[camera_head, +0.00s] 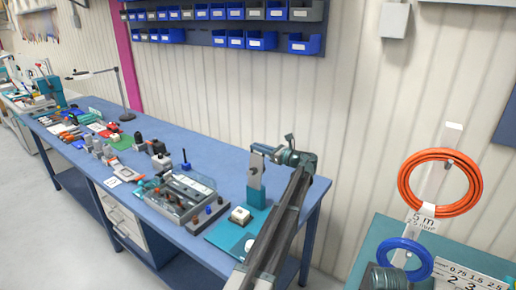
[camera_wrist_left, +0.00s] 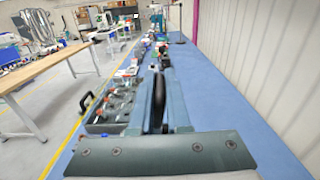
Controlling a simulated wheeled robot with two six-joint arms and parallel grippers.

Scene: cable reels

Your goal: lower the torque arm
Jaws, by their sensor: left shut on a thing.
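A teal stand (camera_head: 258,193) with a grey upright plate stands near the right end of the blue bench. My left gripper (camera_head: 264,151) is at the top of this stand, above the bench. In the left wrist view its two fingers (camera_wrist_left: 158,104) are shut on a dark narrow part (camera_wrist_left: 158,92), which looks like the torque arm. The gripper hides most of the held part in the head view, and I cannot tell its tilt.
A clear-lidded tray (camera_head: 183,196) and several small tools crowd the blue bench (camera_head: 222,165) left of the stand. Orange (camera_head: 405,185) and blue (camera_head: 378,262) cable coils hang at the right. The wall is close behind.

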